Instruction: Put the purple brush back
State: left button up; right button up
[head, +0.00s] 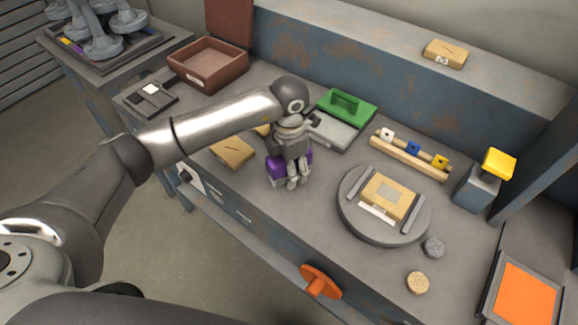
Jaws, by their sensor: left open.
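The purple brush (275,169) shows as a purple block on the workbench, mostly hidden behind my left gripper. My left gripper (292,184) points down over it with its jaws open. The purple shows on both sides of the fingers; whether they touch it I cannot tell. A wooden rack (410,158) stands on the bench to the right, with white, blue and yellow blocks along it. My right gripper is not in view.
A grey turntable (352,218) bearing a wooden block (376,189) stands right of the gripper. A wooden block (232,152) lies left. An orange knob (320,282) juts from the bench front.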

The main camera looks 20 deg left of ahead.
pick_arm(q)
notch_tip(320, 180, up, 12)
jog(key=shift+r+b, duration=0.2)
jog(key=shift+b, duration=0.2)
jog(key=shift+c, duration=0.4)
dwell(1.0)
